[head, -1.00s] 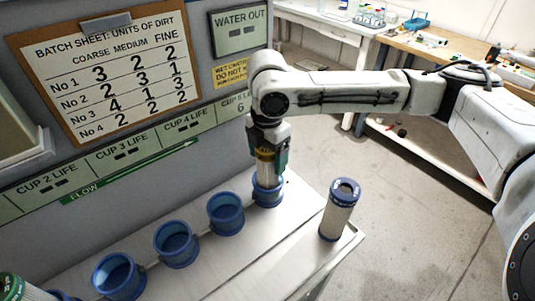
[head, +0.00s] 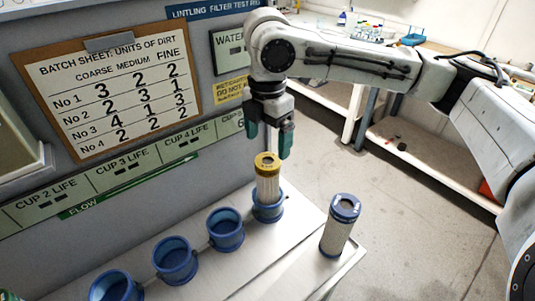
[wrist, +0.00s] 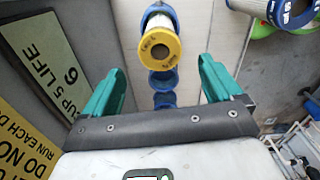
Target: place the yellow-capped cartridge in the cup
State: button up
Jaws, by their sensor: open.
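The yellow-capped cartridge (head: 267,178) stands upright in a blue cup (head: 268,211), the rightmost cup of the row in the head view. Its yellow cap (wrist: 159,46) shows from above in the wrist view. My gripper (head: 269,145) is above the cartridge with its green fingers spread, one to each side. It is empty and apart from the cap. The wrist view shows the open fingers (wrist: 163,84) with the cap beyond them. The cartridge's lower end is hidden inside the cup.
A blue-capped cartridge (head: 340,225) stands on the bench (head: 297,265) right of the row. Blue cups (head: 225,229) continue to the left, the nearer ones empty. A panel with a clipboard (head: 109,75) rises behind. Open floor lies to the right.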

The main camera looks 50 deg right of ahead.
jog(key=shift+r, duration=1.1)
